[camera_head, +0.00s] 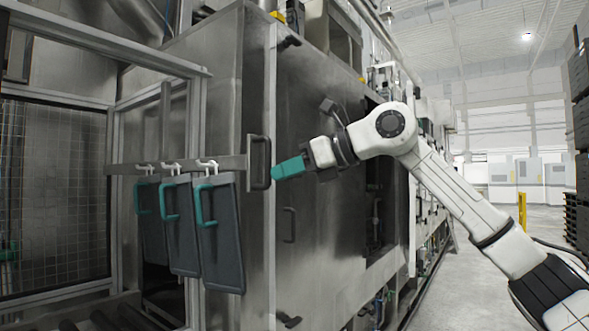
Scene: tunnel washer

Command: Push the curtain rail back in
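The curtain rail (228,165) is a flat grey bar sticking out to the left from the front of the washer. A dark upright handle (259,162) sits at its right end. Dark curtain panels (220,240) with teal handles hang from the rail on white hooks. My gripper (275,172) has teal fingers and points left at the handle, close to its right side. I cannot tell whether the fingertips touch the handle. The fingers look closed together, with nothing visible between them.
The large metal washer housing (215,75) fills the middle. A framed mesh enclosure (50,190) stands at left, with rollers (105,320) below. Dark stacked crates (580,120) and a yellow post (522,212) are at right. Open floor (480,270) runs along the machine.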

